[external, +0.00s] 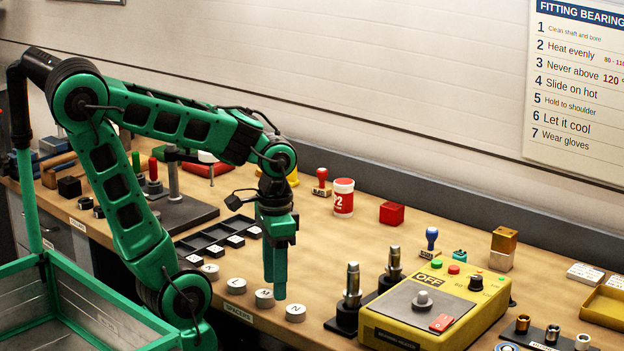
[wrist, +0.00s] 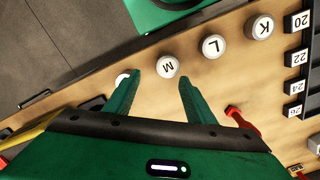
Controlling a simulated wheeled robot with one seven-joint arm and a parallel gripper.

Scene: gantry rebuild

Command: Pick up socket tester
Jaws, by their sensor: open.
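My gripper (external: 274,284) is open and empty, pointing down over the bench beside the row of round lettered spacers. In the wrist view its fingers (wrist: 160,78) stand apart, with the spacer marked M (wrist: 168,67) showing between and beyond the tips. I cannot tell for sure which thing is the socket tester. A small red block (external: 391,213) and a small teal item (external: 459,254) lie farther back to the right, both apart from my gripper. A red-handled item (wrist: 240,118) shows beside the right finger in the wrist view.
The spacer marked N (external: 296,312) sits just right of my gripper. A yellow heater box (external: 435,313) and upright metal shafts (external: 353,285) stand to the right. A black slotted tray (external: 200,242) lies left. A red-handled stamp (external: 321,182) and a red-and-white jar (external: 343,197) stand behind.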

